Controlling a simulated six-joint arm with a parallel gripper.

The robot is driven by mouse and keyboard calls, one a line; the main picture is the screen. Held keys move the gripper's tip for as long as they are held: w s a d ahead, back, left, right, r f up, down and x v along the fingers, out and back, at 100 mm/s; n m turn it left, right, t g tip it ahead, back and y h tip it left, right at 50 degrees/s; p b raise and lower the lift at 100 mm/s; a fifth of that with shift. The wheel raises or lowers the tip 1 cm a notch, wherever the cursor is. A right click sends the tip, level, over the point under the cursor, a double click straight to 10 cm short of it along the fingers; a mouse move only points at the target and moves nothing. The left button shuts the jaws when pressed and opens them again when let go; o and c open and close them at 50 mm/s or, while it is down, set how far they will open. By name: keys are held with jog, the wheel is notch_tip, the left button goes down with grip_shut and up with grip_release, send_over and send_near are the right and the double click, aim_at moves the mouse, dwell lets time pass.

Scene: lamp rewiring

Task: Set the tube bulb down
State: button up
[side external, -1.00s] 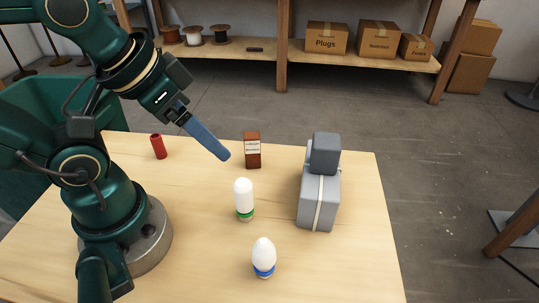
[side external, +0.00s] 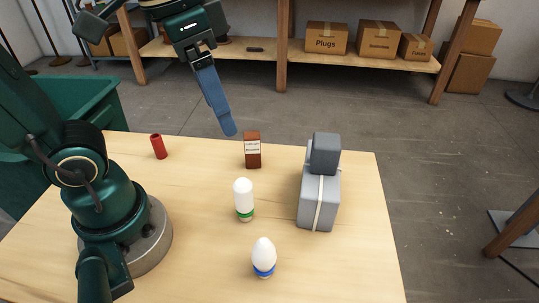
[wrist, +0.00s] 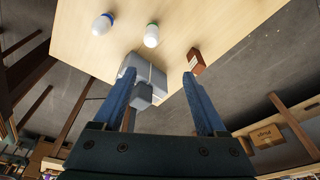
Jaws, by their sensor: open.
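The tube bulb (side external: 243,193), white with a green band at its base, stands upright on the table in the side view. It also shows in the wrist view (wrist: 151,36), beyond my fingertips. My gripper (side external: 228,130) is up above the back part of the table, clear of the bulb. In the wrist view its two blue fingers (wrist: 159,74) are spread apart with nothing held between them. A second white bulb (side external: 263,251), rounder and with a blue band, stands nearer the front; the wrist view shows it too (wrist: 102,25).
A grey block-shaped object (side external: 320,198) with a pale strap stands right of the bulbs. A small brown box (side external: 252,150) stands behind them. A red cylinder (side external: 158,147) is at the back left. The table's right front is clear.

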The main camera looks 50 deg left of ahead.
aim_at(244, 204)
jog(key=f+g, duration=0.1)
jog(key=f, duration=0.5)
jog(key=w+d+f+m, duration=0.1)
jog(key=f, duration=0.6)
jog(key=d+f+m+g, duration=0.1)
jog(key=f, duration=0.6)
jog(key=shift+w+g, duration=0.3)
grip_shut()
